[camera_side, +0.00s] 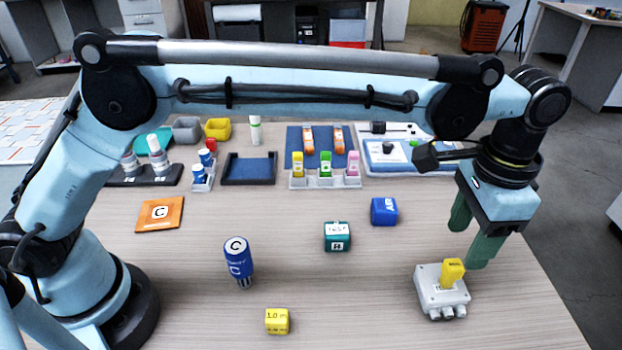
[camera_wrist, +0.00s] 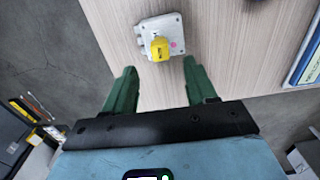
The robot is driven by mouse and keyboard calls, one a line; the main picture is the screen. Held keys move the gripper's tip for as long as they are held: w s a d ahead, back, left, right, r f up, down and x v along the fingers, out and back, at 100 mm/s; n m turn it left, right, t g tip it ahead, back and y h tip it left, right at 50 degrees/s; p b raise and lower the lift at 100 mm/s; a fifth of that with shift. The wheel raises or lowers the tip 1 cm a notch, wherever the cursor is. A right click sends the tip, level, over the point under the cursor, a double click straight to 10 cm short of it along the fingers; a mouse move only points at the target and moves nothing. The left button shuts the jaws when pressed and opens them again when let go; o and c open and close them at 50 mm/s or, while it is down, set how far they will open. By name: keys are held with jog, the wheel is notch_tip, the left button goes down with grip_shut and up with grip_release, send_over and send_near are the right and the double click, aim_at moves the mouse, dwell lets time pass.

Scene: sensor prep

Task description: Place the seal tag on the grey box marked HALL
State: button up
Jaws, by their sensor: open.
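The grey box (camera_side: 428,291) stands near the right front edge of the table, with cable glands on its front side. The yellow seal tag (camera_side: 452,271) rests upright on top of it; the lettering on both is too small to read surely. In the wrist view the grey box (camera_wrist: 173,22) lies beyond my fingertips with the yellow tag (camera_wrist: 160,47) on it. My gripper (camera_side: 472,240) has green fingers and is open and empty. It is above and just behind the box, apart from the tag. It also shows in the wrist view (camera_wrist: 160,80), fingers spread wide.
A teal cube (camera_side: 337,237), a blue cube (camera_side: 384,211), a yellow cube (camera_side: 277,321) and a blue bottle-like piece (camera_side: 239,262) stand left of the box. An orange card (camera_side: 160,213) lies farther left. Racks and trays (camera_side: 249,170) line the back. The front middle is mostly clear.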

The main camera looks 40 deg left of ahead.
aim_at(455, 265)
jog(key=a+r+n+t+h, duration=0.15)
jog(key=a+r, duration=0.25)
jog(key=a, duration=0.5)
jog(key=a+r+n+t, duration=0.2)
jog(key=a+r+n, duration=0.15)
jog(key=a, duration=0.65)
jog(key=s+a+f+n+t, duration=0.2)
jog(key=s+a, duration=0.3)
jog(key=a, duration=0.3)
jog(key=s+a+f+n+t+y, duration=0.1)
jog(key=s+a+f, duration=0.3)
jog(key=a, duration=0.4)
jog(key=shift+s+a+f+n+t, duration=0.15)
jog(key=shift+s+f+n+t, duration=0.3)
jog(key=shift+s, duration=0.4)
